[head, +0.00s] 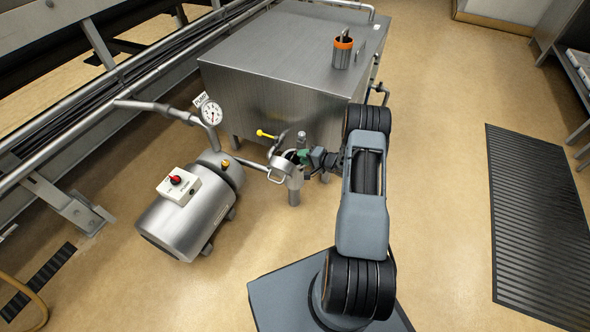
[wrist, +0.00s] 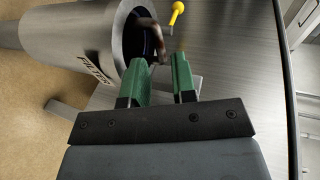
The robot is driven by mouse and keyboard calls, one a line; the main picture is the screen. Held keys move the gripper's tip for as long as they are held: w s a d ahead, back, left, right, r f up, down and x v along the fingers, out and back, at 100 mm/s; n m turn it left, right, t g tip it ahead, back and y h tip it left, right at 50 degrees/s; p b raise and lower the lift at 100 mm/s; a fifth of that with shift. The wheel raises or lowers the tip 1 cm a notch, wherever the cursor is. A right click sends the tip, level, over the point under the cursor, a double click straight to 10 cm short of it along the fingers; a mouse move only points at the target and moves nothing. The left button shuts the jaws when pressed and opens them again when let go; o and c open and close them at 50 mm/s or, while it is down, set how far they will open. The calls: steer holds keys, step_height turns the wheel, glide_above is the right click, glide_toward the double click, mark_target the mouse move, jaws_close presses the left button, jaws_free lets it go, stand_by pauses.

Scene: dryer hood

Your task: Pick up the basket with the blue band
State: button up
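In the wrist view a grey metal cylinder (wrist: 75,33) lies sideways in the picture, its open mouth facing right. Inside its dark mouth is a trace of blue (wrist: 149,44), which may be the blue band; the basket is mostly hidden. A brownish bent handle (wrist: 141,38) reaches out of the mouth towards my green fingertips. My gripper (wrist: 159,62) is open, with a gap between its fingers right at the handle's end. In the head view my gripper (head: 303,156) is at the top of the upright filter housing (head: 294,184); the basket cannot be made out there.
A basket with an orange band (head: 343,50) stands on the steel cabinet (head: 275,45). A yellow-knobbed lever (head: 266,134) is close to the housing. A tank (head: 190,215) with a red-knobbed switch box and a gauge (head: 211,113) stand left. The floor at right is clear around a black mat (head: 540,220).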

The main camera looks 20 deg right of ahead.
mark_target(297, 162)
steer(key=shift+b+x, duration=0.55)
steer(key=shift+x, duration=1.2)
jaws_close()
